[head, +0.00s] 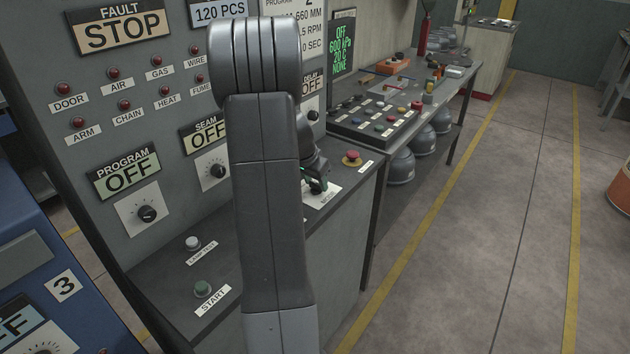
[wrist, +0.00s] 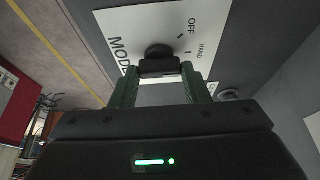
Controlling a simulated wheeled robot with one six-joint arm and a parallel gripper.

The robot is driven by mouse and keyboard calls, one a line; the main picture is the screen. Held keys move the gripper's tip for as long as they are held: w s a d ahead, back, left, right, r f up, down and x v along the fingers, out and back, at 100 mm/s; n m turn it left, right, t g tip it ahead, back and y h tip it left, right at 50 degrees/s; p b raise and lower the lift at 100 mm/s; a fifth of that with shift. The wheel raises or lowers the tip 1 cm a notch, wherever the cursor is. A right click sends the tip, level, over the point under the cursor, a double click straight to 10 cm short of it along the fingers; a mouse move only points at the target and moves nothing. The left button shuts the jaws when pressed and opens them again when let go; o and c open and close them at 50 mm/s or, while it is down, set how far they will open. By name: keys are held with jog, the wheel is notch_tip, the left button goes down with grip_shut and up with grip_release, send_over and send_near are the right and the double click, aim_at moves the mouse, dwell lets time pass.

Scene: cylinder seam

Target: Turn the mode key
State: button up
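The mode key (wrist: 158,58) is a dark knob with a crossbar on a white plate (wrist: 118,22). The plate reads MODE, OFF and HAND, with small tick marks beside the knob; another label is partly covered by a finger. My gripper (wrist: 160,72) has its green fingers on either side of the knob's crossbar, very close to it. I cannot tell whether they press on it. In the head view my gripper (head: 316,186) is small and dark over the mode plate (head: 325,197), and the key is hidden there.
A red mushroom button (head: 352,157) is just right of the mode plate. A green START button (head: 203,288) and a pale lamp-test button (head: 193,243) are on the same desk. The upright panel (head: 150,60) rises behind.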

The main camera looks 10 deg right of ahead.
jog(key=shift+n, duration=0.4)
jog(key=n+t+y, duration=0.1)
jog(key=n, duration=0.2)
jog(key=shift+s+d+r+n, duration=0.1)
jog(key=shift+n, duration=0.2)
jog(key=shift+d+n+y+p, duration=0.1)
jog(key=shift+n+y+p, duration=0.85)
jog(key=shift+n, duration=1.25)
jog(key=o, duration=1)
jog(key=b+v, duration=0.1)
jog(key=v, duration=1.2)
jog(key=shift+s+d+r+b, duration=0.2)
jog(key=shift+s+r+b, duration=0.05)
jog(key=shift+s+b, duration=0.1)
jog(key=shift+w+f, duration=0.1)
jog(key=shift+f, duration=0.05)
